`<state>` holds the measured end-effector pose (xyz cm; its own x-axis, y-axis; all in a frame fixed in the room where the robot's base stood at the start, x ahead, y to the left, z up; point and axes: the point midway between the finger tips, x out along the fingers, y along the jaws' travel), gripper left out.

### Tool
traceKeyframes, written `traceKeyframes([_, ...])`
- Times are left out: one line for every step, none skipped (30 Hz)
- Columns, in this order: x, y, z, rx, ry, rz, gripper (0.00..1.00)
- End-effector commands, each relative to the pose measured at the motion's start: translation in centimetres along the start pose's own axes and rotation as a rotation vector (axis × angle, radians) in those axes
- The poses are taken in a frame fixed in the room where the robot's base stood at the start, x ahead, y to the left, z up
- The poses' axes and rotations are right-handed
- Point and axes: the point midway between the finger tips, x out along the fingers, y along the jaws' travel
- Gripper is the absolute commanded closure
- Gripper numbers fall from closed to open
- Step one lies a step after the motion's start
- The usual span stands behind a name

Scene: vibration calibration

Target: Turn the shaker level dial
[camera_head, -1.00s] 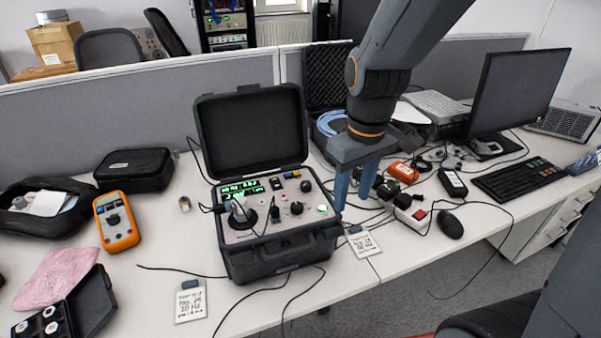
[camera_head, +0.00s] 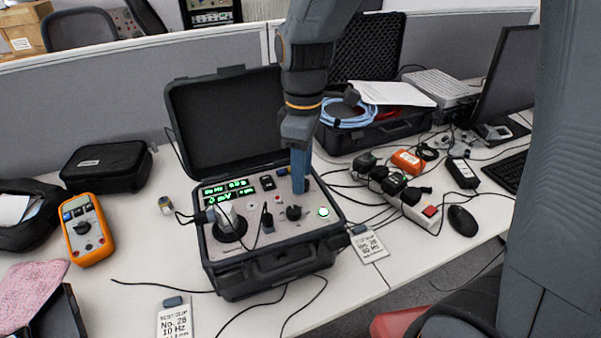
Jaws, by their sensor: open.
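The open black case (camera_head: 262,270) holds the shaker's control panel, with green lit displays (camera_head: 228,190). Another small black knob (camera_head: 267,222) stands further left. A large black round base (camera_head: 229,232) with a pale metal piece on it is at the panel's left. I cannot read which knob is the level dial. My gripper (camera_head: 299,188) points down just above and behind the right knob, open and empty, seen edge-on. Contact with the panel cannot be told.
The raised case lid (camera_head: 225,120) stands behind the panel, close to my arm. A second open case (camera_head: 385,130) with blue cable is behind right. A power strip (camera_head: 420,212) and mouse (camera_head: 462,220) lie right. An orange multimeter (camera_head: 86,230) lies left. Loose cables cross the table.

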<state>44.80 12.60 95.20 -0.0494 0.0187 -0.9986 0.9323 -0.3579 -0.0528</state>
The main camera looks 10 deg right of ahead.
Motion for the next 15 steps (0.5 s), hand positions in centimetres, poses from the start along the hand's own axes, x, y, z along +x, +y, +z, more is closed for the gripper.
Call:
traceKeyframes([0.46, -0.04, 0.06, 0.001, -0.001, -0.002, 0.59])
traceKeyframes([0.63, -0.02, 0.06, 0.001, -0.001, -0.001, 0.59])
traceKeyframes([0.81, 0.0, 0.06, 0.001, 0.0, 0.0, 0.59])
traceKeyframes([0.91, 0.0, 0.07, 0.001, 0.0, 0.0, 0.59])
traceKeyframes([0.98, 0.0, 0.07, 0.002, 0.0, 0.0, 0.59])
traceKeyframes([1.03, 0.0, 0.08, 0.002, 0.0, 0.0, 0.59])
traceKeyframes([1.06, 0.01, 0.08, 0.002, 0.0, 0.0, 0.59])
traceKeyframes([1.06, 0.01, 0.08, 0.002, 0.0, 0.0, 0.59])
traceKeyframes([1.06, 0.02, 0.08, 0.002, 0.0, 0.0, 0.59])
traceKeyframes([1.05, 0.02, 0.08, 0.002, 0.0, 0.0, 0.59])
traceKeyframes([1.05, 0.02, 0.08, 0.002, 0.0, 0.0, 0.59])
traceKeyframes([1.05, 0.02, 0.08, 0.002, 0.0, 0.0, 0.59])
traceKeyframes([1.05, 0.02, 0.08, 0.002, 0.0, 0.0, 0.64])
traceKeyframes([1.05, 0.02, 0.08, 0.002, 0.0, 0.0, 0.69])
traceKeyframes([1.04, 0.02, 0.08, 0.002, 0.0, 0.0, 0.75])
